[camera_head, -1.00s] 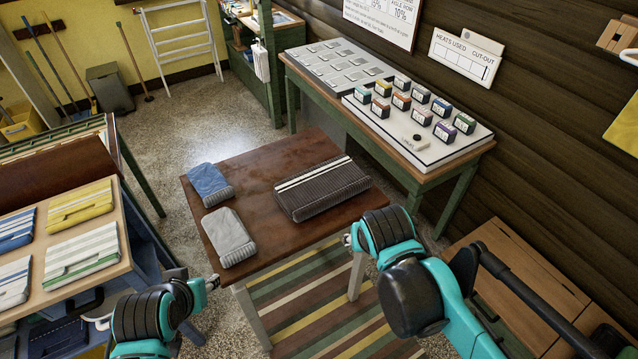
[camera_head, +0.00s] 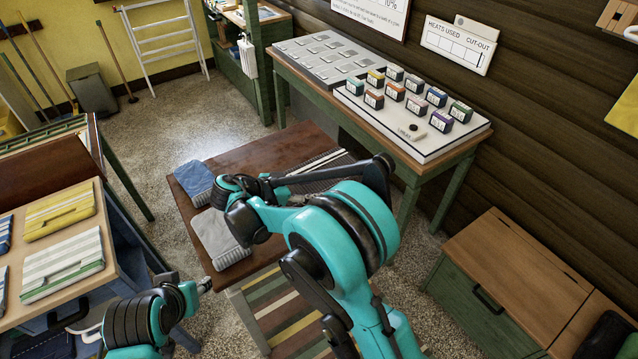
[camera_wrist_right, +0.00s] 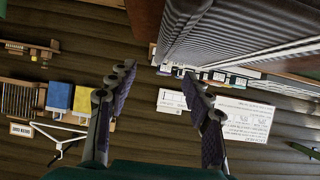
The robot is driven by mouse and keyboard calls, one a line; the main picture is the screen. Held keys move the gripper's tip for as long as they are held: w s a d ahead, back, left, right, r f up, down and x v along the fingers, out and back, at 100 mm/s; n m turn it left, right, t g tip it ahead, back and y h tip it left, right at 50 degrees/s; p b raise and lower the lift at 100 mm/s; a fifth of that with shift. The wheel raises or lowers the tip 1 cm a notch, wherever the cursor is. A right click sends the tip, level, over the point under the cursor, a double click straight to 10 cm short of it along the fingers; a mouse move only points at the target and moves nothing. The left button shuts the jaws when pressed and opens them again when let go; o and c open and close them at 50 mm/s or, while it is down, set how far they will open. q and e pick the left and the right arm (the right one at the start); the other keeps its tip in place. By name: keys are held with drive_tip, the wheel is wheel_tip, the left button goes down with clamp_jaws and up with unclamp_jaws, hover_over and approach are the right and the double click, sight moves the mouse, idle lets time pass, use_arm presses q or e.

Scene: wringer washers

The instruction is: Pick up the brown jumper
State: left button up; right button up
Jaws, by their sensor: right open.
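The brown jumper (camera_head: 325,160), dark and ribbed with pale stripes, lies folded on the brown table (camera_head: 250,158). My right arm hides much of it in the head view. It also fills the upper right of the right wrist view (camera_wrist_right: 235,30), close to the fingers. My right gripper (camera_head: 376,172) is over the table by the jumper, partly hidden by its own arm. The right wrist view shows its two fingers (camera_wrist_right: 165,85) spread apart with nothing between them.
A blue folded garment (camera_head: 193,180) and a grey one (camera_head: 218,240) lie at the table's left side. A green-legged bench (camera_head: 440,165) with small coloured boxes stands behind, along the wooden wall. A green chest (camera_head: 500,280) stands right.

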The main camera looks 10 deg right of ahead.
sight(326, 190)
drive_tip(key=shift+b+x, duration=0.3)
drive_tip(key=shift+x, duration=0.75)
drive_tip(key=d+f, duration=0.1)
drive_tip(key=w+d+f+b, duration=0.1)
drive_tip(key=d+f+b, duration=0.1)
drive_tip(key=shift+w, duration=0.35)
drive_tip(key=shift+d, duration=0.2)
drive_tip(key=shift+a, duration=0.1)
drive_tip(key=shift+c, duration=0.2)
clamp_jaws()
